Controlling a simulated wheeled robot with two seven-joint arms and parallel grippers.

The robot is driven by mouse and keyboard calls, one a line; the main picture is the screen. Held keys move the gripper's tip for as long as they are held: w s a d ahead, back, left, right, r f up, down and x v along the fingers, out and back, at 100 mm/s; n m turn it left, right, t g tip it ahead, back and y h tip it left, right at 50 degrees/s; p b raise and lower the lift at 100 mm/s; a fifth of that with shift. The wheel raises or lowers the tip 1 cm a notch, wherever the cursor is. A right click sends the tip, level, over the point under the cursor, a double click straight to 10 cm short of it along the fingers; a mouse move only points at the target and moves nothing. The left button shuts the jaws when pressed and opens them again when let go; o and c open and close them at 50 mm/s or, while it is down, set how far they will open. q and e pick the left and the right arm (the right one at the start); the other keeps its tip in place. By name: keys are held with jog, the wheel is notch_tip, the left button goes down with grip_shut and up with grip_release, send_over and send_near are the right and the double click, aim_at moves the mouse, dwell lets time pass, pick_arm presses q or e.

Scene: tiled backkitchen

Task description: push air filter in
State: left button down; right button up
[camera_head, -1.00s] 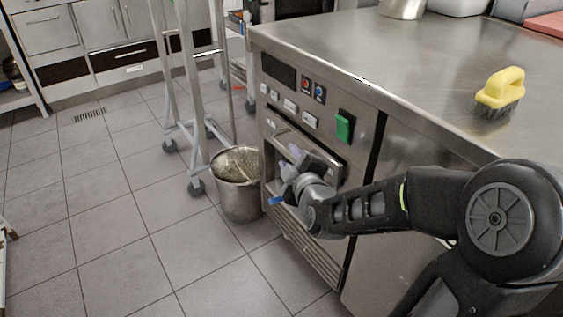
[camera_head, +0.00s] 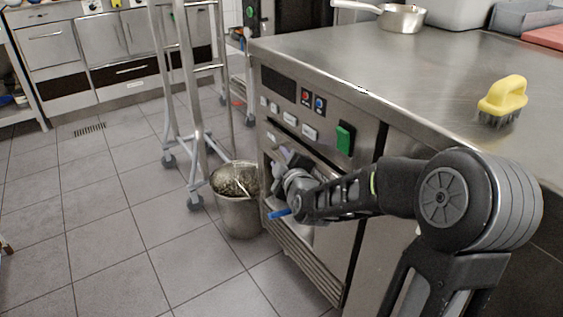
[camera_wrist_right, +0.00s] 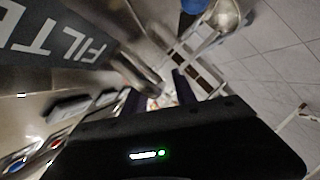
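The air filter is set in the front of the steel machine (camera_head: 352,178). In the right wrist view a dark panel lettered "FILT..." (camera_wrist_right: 62,32) fills the upper left, close to the camera. In the head view my wrist and forearm cover much of the filter's opening, so how far it sticks out is hard to tell. My right gripper (camera_wrist_right: 158,95) is at this opening, below the row of buttons. In the wrist view its two dark fingers stand apart with a gap between them. Whether they touch the filter is unclear. My left gripper is out of view.
A metal bucket (camera_head: 237,212) stands on the floor left of the machine, beside a wheeled rack (camera_head: 196,120). The worktop holds a yellow brush (camera_head: 503,97) and a saucepan (camera_head: 402,18). Free tiled floor lies at the lower left.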

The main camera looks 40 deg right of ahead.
jog(key=shift+c, duration=0.3)
grip_shut()
dwell(1.1)
